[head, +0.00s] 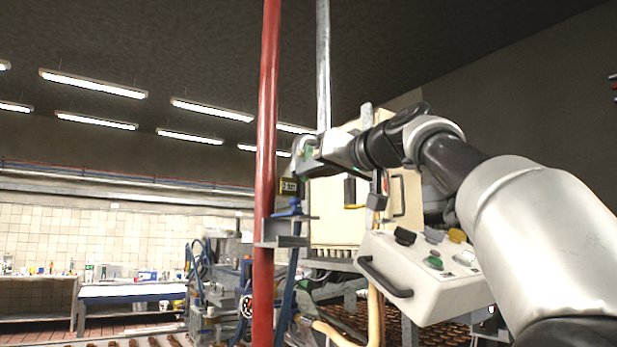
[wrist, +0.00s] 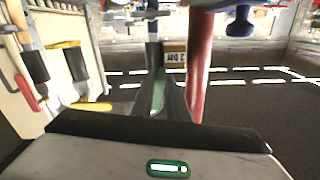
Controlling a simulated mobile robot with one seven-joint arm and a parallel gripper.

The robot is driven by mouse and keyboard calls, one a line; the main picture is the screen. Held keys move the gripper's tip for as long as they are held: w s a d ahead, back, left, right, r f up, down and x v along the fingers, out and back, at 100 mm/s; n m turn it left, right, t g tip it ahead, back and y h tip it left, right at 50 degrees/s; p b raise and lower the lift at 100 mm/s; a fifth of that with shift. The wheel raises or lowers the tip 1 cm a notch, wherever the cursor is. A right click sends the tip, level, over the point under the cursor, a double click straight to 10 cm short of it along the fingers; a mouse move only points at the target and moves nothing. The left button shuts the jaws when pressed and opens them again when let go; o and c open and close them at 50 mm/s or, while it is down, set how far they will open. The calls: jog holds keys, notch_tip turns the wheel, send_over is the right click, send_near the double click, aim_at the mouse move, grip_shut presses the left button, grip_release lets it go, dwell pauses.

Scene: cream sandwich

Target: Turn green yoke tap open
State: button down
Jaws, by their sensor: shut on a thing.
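My gripper (head: 309,157) reaches in from the right at the upper middle of the head view, beside the grey vertical pipe. In the wrist view my gripper (wrist: 160,100) has its dark fingers closed on a narrow green piece, which I take to be the green yoke tap (wrist: 158,90). In the head view only a small green patch (head: 308,151) shows at the fingertips. The fingers and arm hide most of the tap, so how far it is turned cannot be told.
A red pipe (head: 266,120) stands just left of my gripper.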

jog(key=shift+w+d+f+n, duration=0.1)
jog(key=shift+w+d+n, duration=0.1)
jog(key=shift+n, duration=0.35)
jog(key=shift+w+d+n, duration=0.1)
jog(key=shift+d+n, duration=0.1)
jog(key=shift+n, duration=0.35)
jog(key=shift+b, duration=0.3)
jog(key=c, duration=1.7)
grip_release()
jog(key=shift+s+d, duration=0.1)
jog(key=shift+d, duration=0.05)
jog(key=b+v, duration=0.3)
jog(key=v, duration=1.4)
jog(key=shift+s+d+b, duration=0.1)
jog(key=shift+b, duration=0.2)
